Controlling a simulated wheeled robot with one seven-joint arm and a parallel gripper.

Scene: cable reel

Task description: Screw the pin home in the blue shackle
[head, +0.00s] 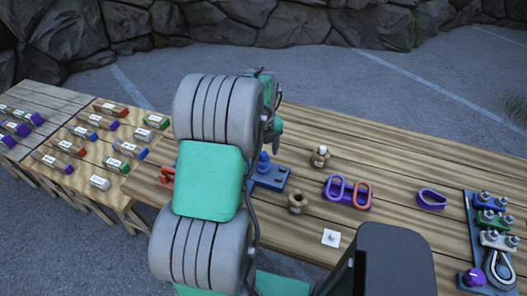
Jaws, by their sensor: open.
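A blue upright piece (263,160) stands on a blue base plate (272,178) on the table, just right of my arm. It may be the blue shackle, but my arm hides its left side and I cannot make out a pin. My arm fills the middle of the view. A small part of my wrist shows behind the upper arm joint, above and beyond the blue piece. My gripper's fingers are hidden.
The wooden table (400,165) holds brass-coloured fittings (297,202), purple and orange loops (348,191), a purple loop (431,199), a white square (331,237) and a clamp board (470,215). An orange-red piece (167,174) shows left of my arm.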

